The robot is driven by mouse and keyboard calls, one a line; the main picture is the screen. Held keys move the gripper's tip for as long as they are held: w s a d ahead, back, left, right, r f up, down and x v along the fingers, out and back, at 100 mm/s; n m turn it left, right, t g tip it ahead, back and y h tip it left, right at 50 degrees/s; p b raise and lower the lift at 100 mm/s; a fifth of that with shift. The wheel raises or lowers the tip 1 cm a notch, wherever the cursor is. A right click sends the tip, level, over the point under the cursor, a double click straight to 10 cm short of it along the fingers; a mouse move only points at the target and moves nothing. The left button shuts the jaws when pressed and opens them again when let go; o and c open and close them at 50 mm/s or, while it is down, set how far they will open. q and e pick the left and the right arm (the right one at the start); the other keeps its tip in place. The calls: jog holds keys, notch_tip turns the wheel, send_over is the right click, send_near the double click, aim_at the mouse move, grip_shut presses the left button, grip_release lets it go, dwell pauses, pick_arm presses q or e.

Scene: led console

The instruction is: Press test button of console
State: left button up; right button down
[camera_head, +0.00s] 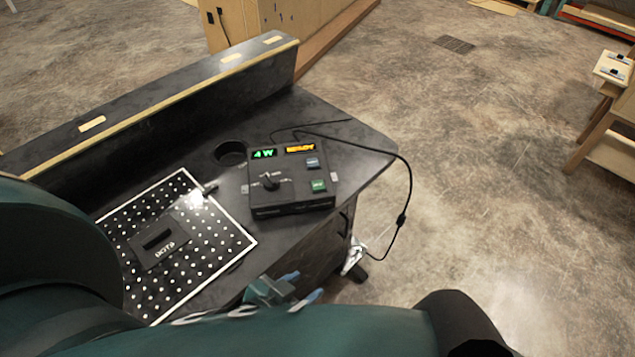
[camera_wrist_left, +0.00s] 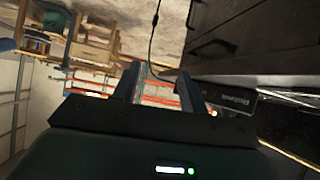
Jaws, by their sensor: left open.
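The black console (camera_head: 290,206) sits on the dark workbench (camera_head: 352,135). Its green display (camera_head: 264,154) reads "4 W" and its amber display (camera_head: 300,148) seems to read "READY". A dark knob (camera_head: 270,181), a small blue button (camera_head: 313,162) and a larger green button (camera_head: 318,186) are on its top; their labels are too small to read surely. My left gripper (camera_head: 298,289) is in front of the bench's near edge, apart from the console. In the left wrist view, the left gripper (camera_wrist_left: 158,86) has its fingers apart with nothing between them. My right gripper is not in view.
A dotted board (camera_head: 222,265) with a dark block (camera_head: 158,243) lies left of the console. A round recess (camera_head: 230,152) is behind it. A raised ledge (camera_head: 150,105) runs along the bench's back. A black cable (camera_head: 405,190) hangs off the right edge.

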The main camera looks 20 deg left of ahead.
pick_arm(q)
grip_shut()
dwell(1.4)
